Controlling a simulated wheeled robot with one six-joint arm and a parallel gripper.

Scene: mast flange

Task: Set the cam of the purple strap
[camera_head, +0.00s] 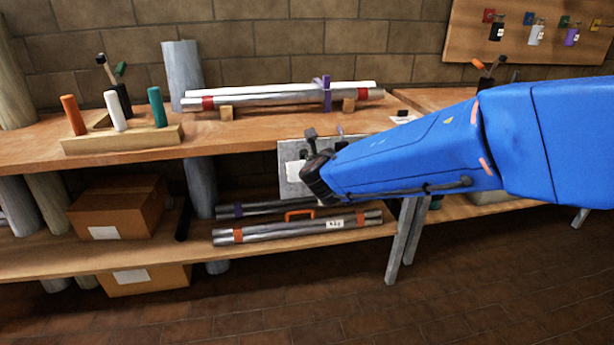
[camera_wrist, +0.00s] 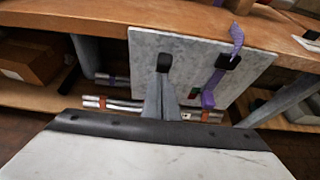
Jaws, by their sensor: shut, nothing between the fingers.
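A purple strap (camera_wrist: 237,38) hangs down over the front of a grey plate (camera_wrist: 195,48) at the bench edge. It passes by a black cam buckle (camera_wrist: 228,62), and a lower length shows below it. I cannot tell whether the cam is open or closed. My gripper (camera_wrist: 164,63) is shut and empty, its dark tips in front of the plate, left of the buckle and apart from it. In the head view my gripper (camera_head: 310,133) is in front of the plate (camera_head: 290,183), and my arm hides most of the strap.
On the bench, a purple band (camera_head: 327,93) and a red band (camera_head: 208,103) go round pipes (camera_head: 265,101). A wooden block (camera_head: 125,139) holds orange, white and green handles. The shelf below bears strapped pipes (camera_head: 290,229) and a cardboard box (camera_head: 117,208). Bench legs (camera_head: 397,245) stand beneath my arm.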

